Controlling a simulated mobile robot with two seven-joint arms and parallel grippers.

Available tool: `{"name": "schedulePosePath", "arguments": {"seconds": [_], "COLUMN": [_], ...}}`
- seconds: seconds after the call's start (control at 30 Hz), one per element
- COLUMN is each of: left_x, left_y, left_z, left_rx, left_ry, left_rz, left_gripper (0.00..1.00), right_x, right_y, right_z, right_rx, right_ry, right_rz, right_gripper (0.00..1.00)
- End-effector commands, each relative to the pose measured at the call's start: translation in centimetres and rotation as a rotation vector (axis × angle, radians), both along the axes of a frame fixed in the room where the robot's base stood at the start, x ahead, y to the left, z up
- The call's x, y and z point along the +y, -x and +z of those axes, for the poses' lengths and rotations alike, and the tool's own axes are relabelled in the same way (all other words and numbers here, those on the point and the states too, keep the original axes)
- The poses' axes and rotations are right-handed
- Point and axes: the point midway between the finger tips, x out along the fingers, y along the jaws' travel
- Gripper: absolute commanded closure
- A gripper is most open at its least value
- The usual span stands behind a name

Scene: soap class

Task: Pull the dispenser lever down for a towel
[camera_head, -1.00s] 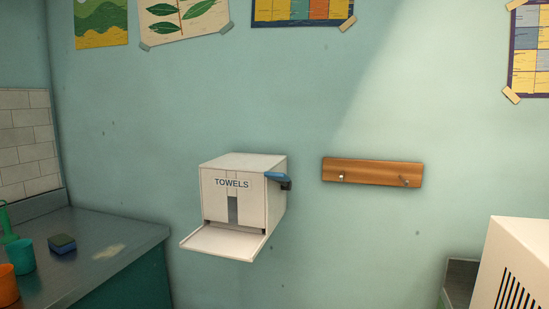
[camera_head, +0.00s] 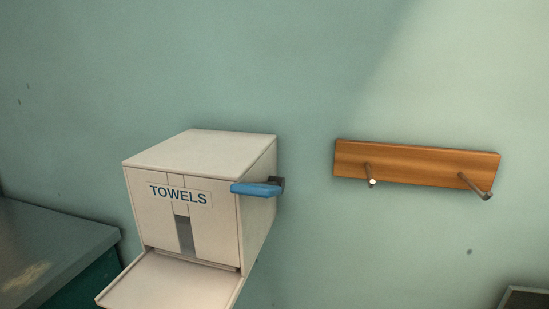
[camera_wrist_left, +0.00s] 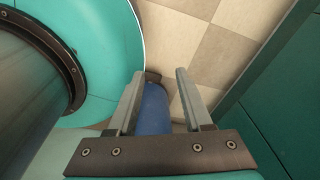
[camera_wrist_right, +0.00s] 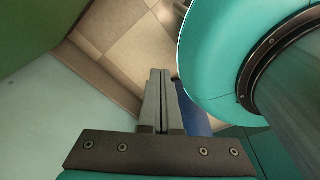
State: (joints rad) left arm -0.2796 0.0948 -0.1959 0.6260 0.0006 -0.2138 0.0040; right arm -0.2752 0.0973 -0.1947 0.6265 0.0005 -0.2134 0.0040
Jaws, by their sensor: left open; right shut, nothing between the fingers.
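The white towel dispenser (camera_head: 200,160) is fixed to the wall in the head view, with the word TOWELS on its front. Its blue lever (camera_head: 256,189) sticks out at the upper right side, roughly level. The open tray (camera_head: 168,284) at its foot shows no towel. My left gripper (camera_wrist_left: 158,98) is open and empty, seen in its wrist view above the floor. My right gripper (camera_wrist_right: 158,98) is shut with nothing in it, in its wrist view. Neither gripper shows in the head view, and neither wrist view shows the dispenser.
A wooden rail with two pegs (camera_head: 415,166) is on the wall right of the dispenser. A counter (camera_head: 45,250) stands at the lower left. A dark edge (camera_head: 522,298) shows at the lower right. The wall around the lever is bare.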

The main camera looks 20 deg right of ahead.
Motion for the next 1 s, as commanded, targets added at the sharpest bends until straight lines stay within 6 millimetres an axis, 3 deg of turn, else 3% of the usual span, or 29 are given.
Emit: {"name": "schedulePosePath", "arguments": {"seconds": [0.27, 0.37, 0.47, 0.57, 0.77, 0.87, 1.0], "left_x": [0.1, 0.1, 0.1, 0.1, 0.1, 0.0, -0.3], "left_y": [0.9, 1.2, 1.2, 1.2, 1.2, 1.2, 1.3], "left_z": [0.0, 0.6, 2.0, 4.0, 8.3, 10.3, 13.2], "left_rx": [0.012, 0.017, 0.018, 0.018, 0.019, 0.02, 0.022], "left_ry": [-0.002, -0.002, -0.002, -0.002, -0.002, -0.002, 0.002], "left_rz": [0.0, 0.0, 0.0, -0.001, -0.002, -0.003, -0.002], "left_gripper": [0.5, 0.5, 0.5, 0.5, 0.5, 0.5, 0.5], "right_x": [0.4, -0.4, -2.3, -4.7, -8.6, -9.3, -8.9], "right_y": [1.4, 0.0, -2.8, -7.1, -16.9, -21.4, -26.5], "right_z": [0.0, 0.9, 3.1, 7.0, 18.3, 25.2, 36.6], "right_rx": [0.023, 0.007, -0.023, -0.067, -0.185, -0.249, -0.343], "right_ry": [-0.005, -0.002, -0.002, -0.022, -0.155, -0.254, -0.408], "right_rz": [-0.001, -0.028, -0.097, -0.195, -0.341, -0.354, -0.293], "right_gripper": [1.0, 1.0, 1.0, 1.0, 1.0, 1.0, 1.0]}}
